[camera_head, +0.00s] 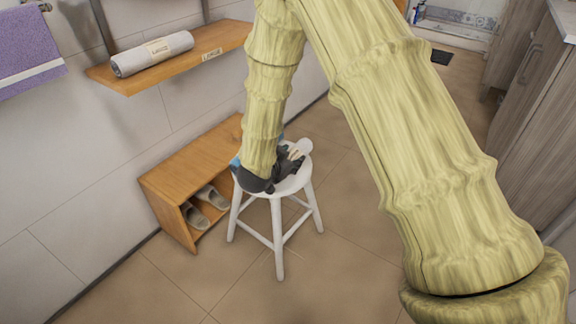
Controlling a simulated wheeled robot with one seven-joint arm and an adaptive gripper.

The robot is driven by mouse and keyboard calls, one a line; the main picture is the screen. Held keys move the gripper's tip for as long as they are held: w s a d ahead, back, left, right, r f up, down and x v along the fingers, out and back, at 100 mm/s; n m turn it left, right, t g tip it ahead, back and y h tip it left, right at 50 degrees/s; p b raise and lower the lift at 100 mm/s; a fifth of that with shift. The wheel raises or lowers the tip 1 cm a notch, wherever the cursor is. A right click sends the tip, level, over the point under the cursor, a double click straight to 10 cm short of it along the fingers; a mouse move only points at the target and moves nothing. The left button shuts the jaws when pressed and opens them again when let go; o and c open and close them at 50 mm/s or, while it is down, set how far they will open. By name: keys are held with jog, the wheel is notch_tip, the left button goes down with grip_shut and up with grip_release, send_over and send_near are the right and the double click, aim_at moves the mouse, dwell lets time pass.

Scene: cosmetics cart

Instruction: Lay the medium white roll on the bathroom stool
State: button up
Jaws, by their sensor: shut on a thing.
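The white bathroom stool (277,248) stands on the tiled floor in the middle of the view. My gripper (289,166), dark and pointing down, is low over the stool seat. It is shut on a small white roll (304,145), whose end shows beyond the fingers, with a tan patch beside it. The roll is at the far right part of the seat. My fingers and forearm hide most of the roll. I cannot tell whether it touches the seat.
A purple towel (27,46) hangs at left. The floor in front is clear.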

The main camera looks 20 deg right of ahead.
jog(key=shift+w+d+f, duration=0.15)
jog(key=shift+w, duration=1.05)
notch_tip(320, 180, down, 4)
jog(key=shift+r+b, duration=0.2)
jog(key=shift+b, duration=0.95)
jog(key=shift+r, duration=0.1)
jog(key=o, duration=1.1)
